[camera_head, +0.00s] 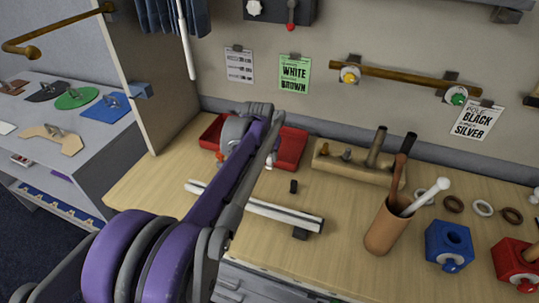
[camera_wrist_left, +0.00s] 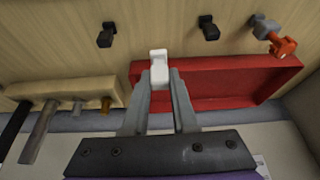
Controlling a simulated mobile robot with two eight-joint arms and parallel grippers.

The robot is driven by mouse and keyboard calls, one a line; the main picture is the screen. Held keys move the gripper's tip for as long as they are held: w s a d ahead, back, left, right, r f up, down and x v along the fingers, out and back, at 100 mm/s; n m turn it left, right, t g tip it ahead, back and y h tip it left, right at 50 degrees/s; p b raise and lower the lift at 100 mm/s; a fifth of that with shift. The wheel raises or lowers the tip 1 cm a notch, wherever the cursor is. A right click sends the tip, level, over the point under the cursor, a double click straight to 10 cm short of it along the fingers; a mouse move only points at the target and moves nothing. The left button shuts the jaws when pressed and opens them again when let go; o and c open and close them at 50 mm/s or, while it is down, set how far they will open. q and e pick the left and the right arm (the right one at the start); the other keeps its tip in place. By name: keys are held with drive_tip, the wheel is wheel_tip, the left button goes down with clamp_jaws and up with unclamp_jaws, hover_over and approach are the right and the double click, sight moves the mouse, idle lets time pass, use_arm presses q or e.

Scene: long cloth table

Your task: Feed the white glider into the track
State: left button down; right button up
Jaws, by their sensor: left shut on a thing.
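The white glider (camera_wrist_left: 158,66) is a small white block between the fingertips of my left gripper (camera_wrist_left: 159,78), which is shut on it. It is held in front of the red tray (camera_wrist_left: 225,80). In the head view my left gripper is mostly hidden behind my purple and grey arm; a small white bit beside the arm appears to be the glider (camera_head: 268,167). The track (camera_head: 283,216) is a long pale rail lying across the bench, nearer than the gripper. My arm covers its middle. A dark block (camera_head: 300,233) sits at its right end. My right gripper is out of view.
Black pegs (camera_wrist_left: 107,36) (camera_wrist_left: 208,29) and an orange-and-white piece (camera_wrist_left: 280,44) stand near the tray. A wooden tool block (camera_head: 352,168), a brown cup (camera_head: 384,228) with sticks, a blue block (camera_head: 447,243) and a red block (camera_head: 515,258) stand to the right.

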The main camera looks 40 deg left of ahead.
use_arm(q)
drive_tip(key=shift+f+b, duration=2.45)
drive_tip(key=shift+f, duration=1.9)
drive_tip(key=c, duration=0.6)
unclamp_jaws()
drive_tip(key=shift+r, duration=0.1)
drive_tip(key=shift+r+p, duration=0.25)
drive_tip(key=shift+p, duration=0.05)
